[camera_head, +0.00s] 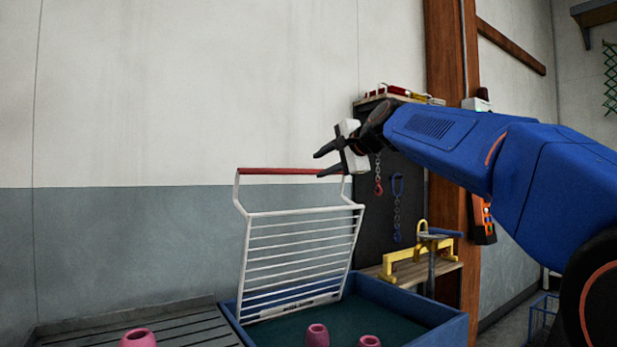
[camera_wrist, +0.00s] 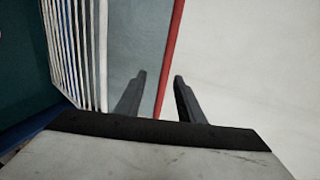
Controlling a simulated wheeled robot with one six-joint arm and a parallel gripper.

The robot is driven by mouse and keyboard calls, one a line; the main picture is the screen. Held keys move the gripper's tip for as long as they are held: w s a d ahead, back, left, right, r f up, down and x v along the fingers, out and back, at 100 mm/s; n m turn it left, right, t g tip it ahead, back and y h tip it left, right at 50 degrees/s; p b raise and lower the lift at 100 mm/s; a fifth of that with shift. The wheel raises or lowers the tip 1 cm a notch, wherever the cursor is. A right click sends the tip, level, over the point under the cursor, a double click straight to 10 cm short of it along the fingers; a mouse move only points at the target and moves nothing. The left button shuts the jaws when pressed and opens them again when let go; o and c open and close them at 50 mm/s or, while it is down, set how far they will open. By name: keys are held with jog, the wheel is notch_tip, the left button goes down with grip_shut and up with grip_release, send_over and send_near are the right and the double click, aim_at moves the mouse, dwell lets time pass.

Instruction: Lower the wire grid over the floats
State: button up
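The white wire grid (camera_head: 300,250) stands raised and tilted at the back of a blue crate (camera_head: 435,335), with a red bar (camera_head: 280,171) along its top. In the wrist view the grid (camera_wrist: 85,50) is at the left and the red bar (camera_wrist: 170,60) runs between my fingers. My gripper (camera_head: 317,163) is open near the right end of the red bar; I cannot tell whether a finger touches it. Pink floats (camera_head: 317,335) and (camera_head: 369,341) sit in the crate, cut off by the lower edge.
Another pink float (camera_head: 138,338) is on the slatted surface (camera_head: 185,325) left of the crate. A wooden shelf (camera_head: 440,270) with a yellow bracket (camera_head: 405,262) stands behind the crate at right. Chains hang on a dark panel. The wall to the left is bare.

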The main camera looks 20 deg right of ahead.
jog(key=w+d+r+x, duration=0.1)
jog(key=x, duration=1.7)
jog(key=shift+r, duration=0.45)
jog(key=shift+s, duration=0.1)
grip_shut()
